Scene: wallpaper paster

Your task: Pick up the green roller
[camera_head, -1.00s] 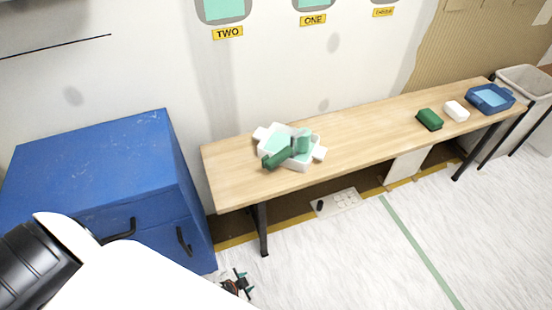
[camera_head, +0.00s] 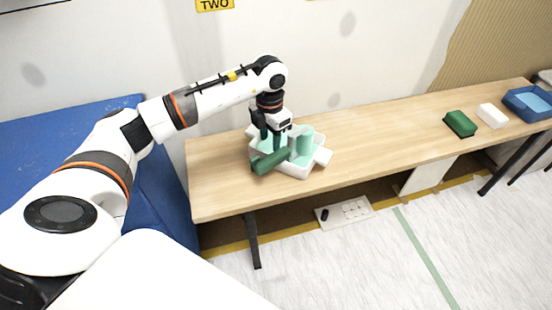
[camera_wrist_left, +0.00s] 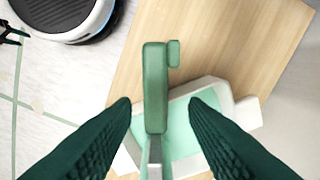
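The green roller lies in a white tray (camera_head: 316,172) with a pale green inside, at the left end of the wooden bench. Its dark green handle (camera_head: 270,161) hangs over the tray's front edge, and its pale green head (camera_head: 304,142) sits in the tray. My left gripper (camera_head: 273,138) is over the tray, close to the handle. In the left wrist view, the roller's handle (camera_wrist_left: 155,85) runs between the two dark, spread fingers (camera_wrist_left: 157,105), with gaps on both sides. A small dark claw-like part (camera_wrist_left: 12,32) at that view's left edge may be my right gripper.
The wooden bench (camera_head: 385,137) is clear in the middle. A green block (camera_head: 460,123), a white block (camera_head: 493,115) and a blue tray (camera_head: 527,104) stand toward its right end. A blue cabinet (camera_head: 50,140) is left of the bench. A wall runs behind.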

